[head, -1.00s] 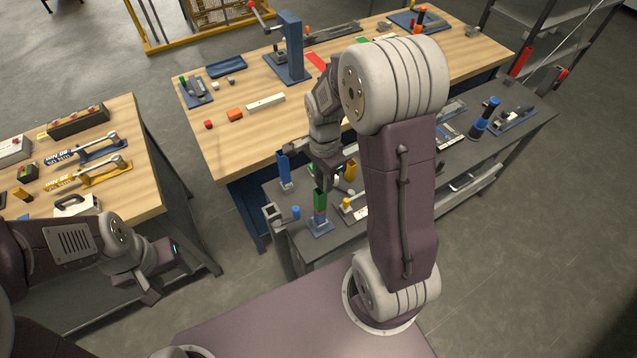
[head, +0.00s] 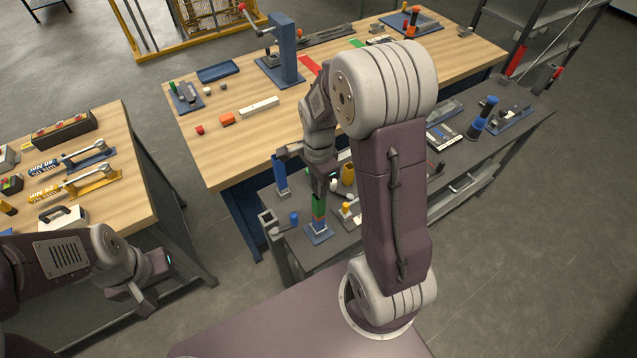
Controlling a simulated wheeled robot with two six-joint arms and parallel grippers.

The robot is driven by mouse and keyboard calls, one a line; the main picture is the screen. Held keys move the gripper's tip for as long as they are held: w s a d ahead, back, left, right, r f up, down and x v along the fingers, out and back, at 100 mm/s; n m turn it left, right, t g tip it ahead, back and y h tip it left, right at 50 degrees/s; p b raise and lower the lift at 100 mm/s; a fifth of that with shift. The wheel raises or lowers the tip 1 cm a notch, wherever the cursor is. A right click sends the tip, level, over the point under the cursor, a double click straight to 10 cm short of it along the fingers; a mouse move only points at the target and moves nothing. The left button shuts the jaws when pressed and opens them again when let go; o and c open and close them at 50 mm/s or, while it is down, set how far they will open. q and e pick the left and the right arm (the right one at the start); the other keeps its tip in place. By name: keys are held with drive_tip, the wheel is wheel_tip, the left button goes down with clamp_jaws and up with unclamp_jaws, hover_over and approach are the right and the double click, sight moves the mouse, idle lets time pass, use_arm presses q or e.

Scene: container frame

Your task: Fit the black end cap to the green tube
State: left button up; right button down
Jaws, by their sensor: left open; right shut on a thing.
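The green tube (head: 318,204) stands upright in a blue-based holder (head: 319,235) near the front left of the grey bench. My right gripper (head: 321,187) points down right at the tube's top. It is shut on a small dark thing that looks like the black end cap, but the fingers largely hide it. I cannot tell whether the cap touches the tube's rim. My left gripper (head: 158,288) is open and empty, low at the left, away from the tube.
A blue tube (head: 280,178) stands left of the green one, and a yellow piece (head: 348,174) to its right. A small blue cylinder (head: 294,217) is near the bench's left corner. The wooden table (head: 215,160) lies behind. My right arm hides part of the bench.

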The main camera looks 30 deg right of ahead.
drive_tip(key=shift+s, duration=0.2)
drive_tip(key=shift+w, duration=0.15)
idle(0.5)
drive_tip(key=shift+p, duration=0.35)
drive_tip(key=shift+f+b, duration=0.5)
drive_tip(key=shift+f, duration=0.25)
idle(0.4)
drive_tip(key=c, duration=0.5)
unclamp_jaws()
drive_tip(key=shift+r, duration=0.1)
